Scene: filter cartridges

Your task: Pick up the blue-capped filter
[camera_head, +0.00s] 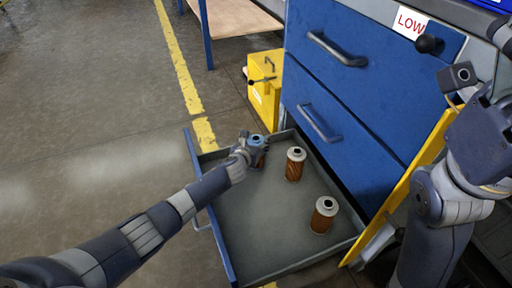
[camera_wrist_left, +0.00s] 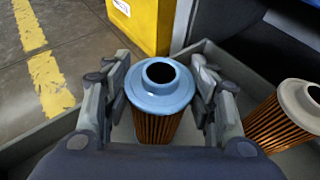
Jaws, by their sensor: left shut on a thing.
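The blue-capped filter (camera_wrist_left: 158,92) stands upright between the fingers of my left gripper (camera_wrist_left: 160,100) in the left wrist view. It has a light blue ring cap with a dark hole and a brown pleated body. In the head view the blue cap (camera_head: 257,139) shows at the far left part of the open drawer (camera_head: 247,225), with my left gripper (camera_head: 252,148) shut around it. Its lower end is hidden, so I cannot tell whether it touches the drawer floor. The right arm is at the right edge; its gripper (camera_head: 470,85) shows only in part, near the cabinet.
Two grey-capped filters stand in the drawer, one in the middle (camera_head: 294,164) and one nearer the front (camera_head: 324,215). The blue cabinet (camera_head: 345,100) rises behind the drawer. A yellow box (camera_head: 265,90) stands beyond its far end. The drawer's near left floor is clear.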

